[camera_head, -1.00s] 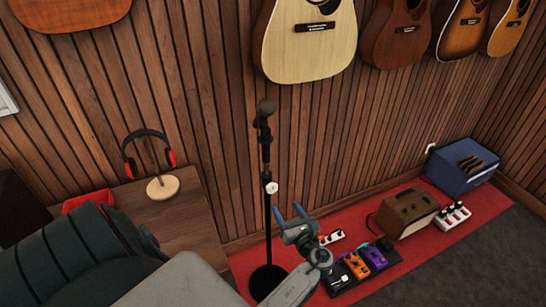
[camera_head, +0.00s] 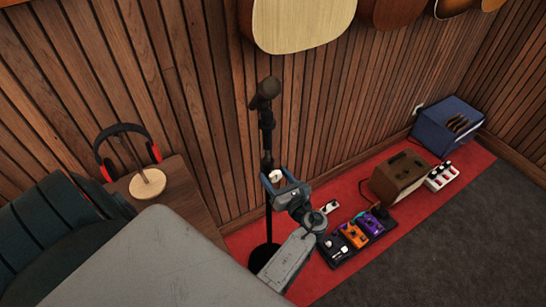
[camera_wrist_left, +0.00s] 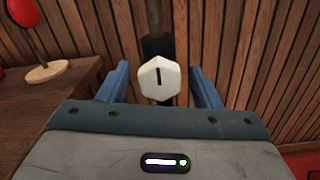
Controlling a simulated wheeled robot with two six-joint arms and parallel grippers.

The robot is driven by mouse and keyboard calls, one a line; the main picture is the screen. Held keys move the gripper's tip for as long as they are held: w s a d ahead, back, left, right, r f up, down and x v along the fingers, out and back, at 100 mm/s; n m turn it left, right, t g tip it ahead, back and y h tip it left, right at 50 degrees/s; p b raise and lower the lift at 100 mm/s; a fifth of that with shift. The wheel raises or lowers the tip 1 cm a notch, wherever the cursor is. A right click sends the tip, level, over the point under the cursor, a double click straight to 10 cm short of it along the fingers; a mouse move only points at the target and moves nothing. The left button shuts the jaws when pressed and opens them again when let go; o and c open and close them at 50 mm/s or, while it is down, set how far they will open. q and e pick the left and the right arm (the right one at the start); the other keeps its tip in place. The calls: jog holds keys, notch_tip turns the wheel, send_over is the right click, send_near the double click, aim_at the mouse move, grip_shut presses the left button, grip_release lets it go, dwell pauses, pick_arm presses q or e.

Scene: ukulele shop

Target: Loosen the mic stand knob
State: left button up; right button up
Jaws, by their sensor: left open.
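The black mic stand (camera_head: 267,140) stands upright in front of the wood wall, with a microphone (camera_head: 265,92) at its top. Its white knob (camera_head: 276,176) sits partway up the pole. In the left wrist view the knob (camera_wrist_left: 160,79) is white and faceted, with a dark upright mark. My left gripper (camera_head: 277,178) is open, with its blue fingers on either side of the knob. In the left wrist view the left gripper (camera_wrist_left: 162,85) shows gaps between both fingers and the knob. My right gripper is not in view.
A headphone stand (camera_head: 148,183) with red and black headphones stands on a wooden table at the left. Guitars hang on the wall above.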

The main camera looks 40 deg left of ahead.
pick_arm(q)
jog(key=shift+d+r, duration=0.1)
jog(key=shift+d, duration=0.05)
jog(key=shift+c, duration=0.2)
jog(key=c, duration=0.9)
jog(key=shift+c, duration=0.2)
jog(key=shift+n+b, duration=0.35)
jog(key=shift+n, duration=0.05)
jog(key=n+b, duration=0.2)
jog(key=n, duration=0.1)
jog(key=shift+b, duration=0.3)
jog(key=shift+n+b, duration=1)
jog(key=shift+n, duration=0.5)
